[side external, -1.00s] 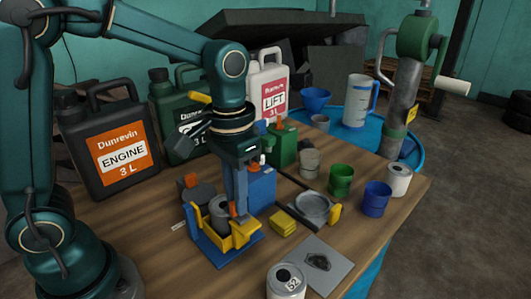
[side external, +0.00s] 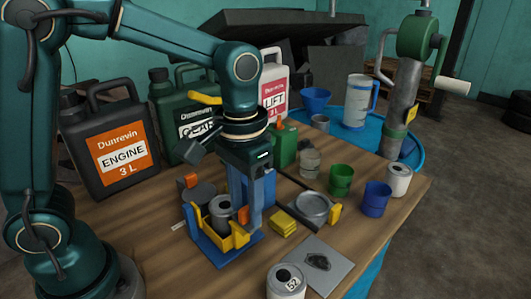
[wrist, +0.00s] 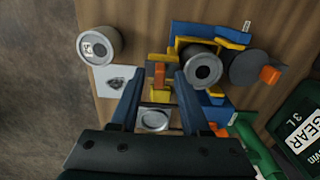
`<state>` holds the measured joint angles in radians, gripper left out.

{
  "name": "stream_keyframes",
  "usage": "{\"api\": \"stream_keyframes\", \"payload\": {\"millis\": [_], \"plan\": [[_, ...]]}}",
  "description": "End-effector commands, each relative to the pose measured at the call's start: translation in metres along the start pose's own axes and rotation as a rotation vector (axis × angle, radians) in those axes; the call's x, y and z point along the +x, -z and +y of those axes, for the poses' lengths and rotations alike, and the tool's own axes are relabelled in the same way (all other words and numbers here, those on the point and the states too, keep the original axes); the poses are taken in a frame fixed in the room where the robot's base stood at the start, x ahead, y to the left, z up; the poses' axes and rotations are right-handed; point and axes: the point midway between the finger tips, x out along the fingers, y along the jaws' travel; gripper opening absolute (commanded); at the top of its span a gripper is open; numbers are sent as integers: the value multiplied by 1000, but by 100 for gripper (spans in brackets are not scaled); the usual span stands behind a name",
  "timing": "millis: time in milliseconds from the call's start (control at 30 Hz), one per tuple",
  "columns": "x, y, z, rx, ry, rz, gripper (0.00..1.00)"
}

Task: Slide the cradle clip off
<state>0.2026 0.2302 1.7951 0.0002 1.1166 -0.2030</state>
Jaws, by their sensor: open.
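A small orange piece, seemingly the cradle clip (side external: 243,214), is at the cradle's right side. In the wrist view the orange clip (wrist: 159,74) shows between my two fingers, with gaps on both sides. My gripper (side external: 249,216) is open and points down around the clip; it also shows in the wrist view (wrist: 159,82). Whether a finger touches the clip cannot be told.
Yellow blocks (side external: 283,223) and a round metal dish (side external: 314,207) lie right of the cradle. A labelled can (side external: 286,283) and a stained plate (side external: 322,272) are in front. Green (side external: 341,179) and blue (side external: 377,200) cups stand right. Jugs, including the engine jug (side external: 108,145), line the back.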

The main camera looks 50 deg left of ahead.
Motion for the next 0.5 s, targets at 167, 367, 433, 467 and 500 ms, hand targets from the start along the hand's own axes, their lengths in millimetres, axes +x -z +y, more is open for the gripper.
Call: {"api": "stream_keyframes", "payload": {"millis": [167, 367, 433, 467, 500], "plan": [[-17, 1, 0, 0, -1, 6, 46], [-41, 1, 0, 0, -1, 5, 46], [-46, 1, 0, 0, -1, 3, 46], [-48, 1, 0, 0, -1, 4, 46], [-50, 0, 0, 0, -1, 3, 46]]}}
